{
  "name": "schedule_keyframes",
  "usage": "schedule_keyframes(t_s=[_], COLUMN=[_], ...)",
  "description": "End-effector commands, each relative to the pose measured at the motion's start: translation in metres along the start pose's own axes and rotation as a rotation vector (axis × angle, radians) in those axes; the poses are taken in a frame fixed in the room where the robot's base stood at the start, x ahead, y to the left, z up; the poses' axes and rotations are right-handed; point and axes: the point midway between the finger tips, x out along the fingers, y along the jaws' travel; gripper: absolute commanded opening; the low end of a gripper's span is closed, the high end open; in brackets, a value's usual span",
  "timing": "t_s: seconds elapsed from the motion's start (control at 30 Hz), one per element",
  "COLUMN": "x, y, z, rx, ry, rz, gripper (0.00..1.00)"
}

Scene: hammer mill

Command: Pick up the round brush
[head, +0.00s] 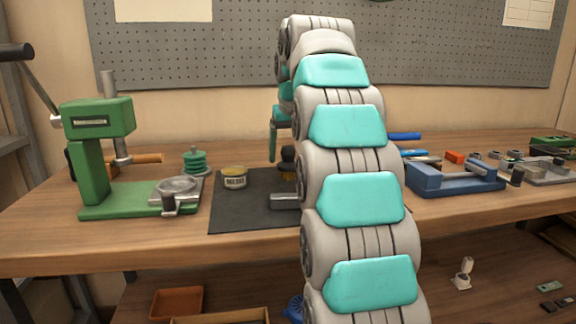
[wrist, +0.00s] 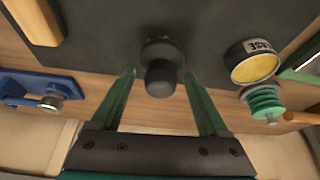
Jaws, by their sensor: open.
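The round brush shows in the head view as a dark knob (head: 288,154) with yellowish bristles below, standing on the dark mat (head: 240,212) and partly hidden by my arm. In the wrist view I see the brush (wrist: 161,80) from above, its black round knob over a wider dark base. My gripper (wrist: 160,74) is open, with one green finger on each side of the knob and a gap to both. Nothing is held. In the head view one green finger hangs just left of the brush; my arm hides the rest. How far the fingertips are above the base I cannot tell.
A green press (head: 100,150) is farther left. A blue vise (head: 455,178) is at right.

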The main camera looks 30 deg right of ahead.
Motion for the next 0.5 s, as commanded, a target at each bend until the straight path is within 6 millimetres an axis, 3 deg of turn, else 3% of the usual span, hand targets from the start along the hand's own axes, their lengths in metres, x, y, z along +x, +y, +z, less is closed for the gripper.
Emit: schedule_keyframes(t_s=[0.23, 0.5], x=[0.025, 0.028], y=[0.000, 0.000], z=[0.000, 0.000], rx=[0.001, 0.001], ry=[0.000, 0.000], rz=[-0.001, 0.000], gripper=[0.78, 0.78])
